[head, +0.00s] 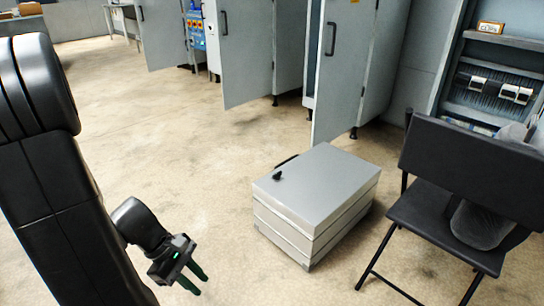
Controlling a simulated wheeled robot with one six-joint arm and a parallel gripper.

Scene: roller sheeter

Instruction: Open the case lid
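The case (283,222) is a silver-grey box standing on the floor, right of the picture's middle. Its lid (325,181) is flat on top and looks closed. A small black knob or latch (277,176) shows at the lid's left end, with a dark curved handle-like piece (287,160) just behind it. My gripper (201,282) is at the lower left of the case, apart from it. Its two dark green fingers are spread with a gap between them, and nothing shows between them.
A black folding chair (447,216) with a grey object on its seat stands close to the right of the case. Grey cabinets with open doors (344,65) stand behind. The concrete floor (190,150) left of and behind the case is clear.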

